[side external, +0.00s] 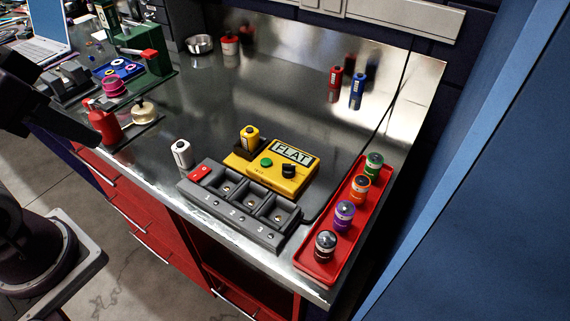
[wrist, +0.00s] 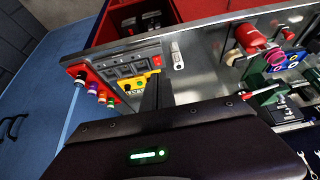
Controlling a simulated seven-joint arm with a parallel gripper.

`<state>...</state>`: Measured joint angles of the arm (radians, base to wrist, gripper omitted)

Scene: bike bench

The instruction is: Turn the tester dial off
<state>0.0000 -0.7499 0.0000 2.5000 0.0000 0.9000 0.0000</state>
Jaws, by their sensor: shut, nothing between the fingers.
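The yellow tester (side external: 260,176) sits on the steel bench with FLAT on its display (side external: 293,153). Its black dial (side external: 288,171) is below the display, beside a green button (side external: 266,162); I cannot tell the dial's exact setting. A yellow battery (side external: 249,138) stands in the tester's holder. The tester also shows small in the wrist view (wrist: 138,82). My gripper (wrist: 151,84) shows as a dark, narrow pair of fingers in the wrist view, shut and empty. In the side view, only dark parts of my arm show at the left edge, well apart from the tester.
A grey numbered rack (side external: 240,215) with a red block stands before the tester, a white battery (side external: 181,153) beside it. A red tray (side external: 318,262) with several cells is at right. Red and blue batteries stand behind. Left has pots and tools; the bench's middle is clear.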

